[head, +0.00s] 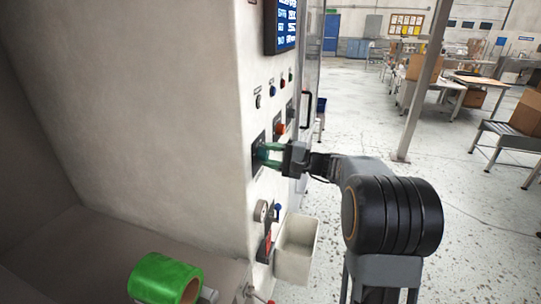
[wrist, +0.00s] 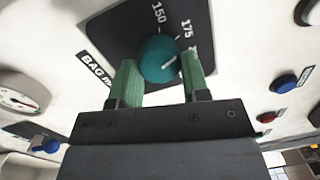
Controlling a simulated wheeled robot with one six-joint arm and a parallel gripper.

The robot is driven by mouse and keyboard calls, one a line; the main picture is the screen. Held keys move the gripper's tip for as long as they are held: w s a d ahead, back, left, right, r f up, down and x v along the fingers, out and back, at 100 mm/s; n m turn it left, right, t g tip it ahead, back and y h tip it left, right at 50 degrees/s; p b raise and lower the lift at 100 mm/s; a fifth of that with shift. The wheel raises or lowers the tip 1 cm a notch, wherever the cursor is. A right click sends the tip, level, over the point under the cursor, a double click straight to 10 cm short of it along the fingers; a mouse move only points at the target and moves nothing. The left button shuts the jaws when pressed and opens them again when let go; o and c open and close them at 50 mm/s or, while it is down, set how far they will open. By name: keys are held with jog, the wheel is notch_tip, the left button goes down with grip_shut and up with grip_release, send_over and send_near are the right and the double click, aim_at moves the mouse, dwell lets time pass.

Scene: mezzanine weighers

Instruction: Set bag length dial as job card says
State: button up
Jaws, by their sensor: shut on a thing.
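The bag length dial (wrist: 158,56) is a round teal knob on a black plate (wrist: 112,34) on the machine's front. Its white pointer line aims up and right, toward the mark 175; 150 is printed further left. A partly hidden label (wrist: 95,68) beside the plate starts with "BAG". My gripper (head: 270,152), with green fingers, reaches the panel from the right in the head view. In the wrist view my gripper (wrist: 162,84) has one finger on each side of the dial and is shut on it. I cannot make out a job card.
A blue-lit screen (head: 284,24) with small text is above. Small buttons and an orange knob (head: 280,129) sit above the dial. A gauge (head: 261,211), a red-handled switch (head: 265,248) and a pale bin (head: 297,250) are below. A green film roll (head: 160,277) is lower left. Open floor lies right.

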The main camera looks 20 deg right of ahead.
dwell(0.3)
jog(key=o, duration=0.9)
jog(key=b+v, duration=0.2)
jog(key=v, duration=1.2)
jog(key=shift+a, duration=0.2)
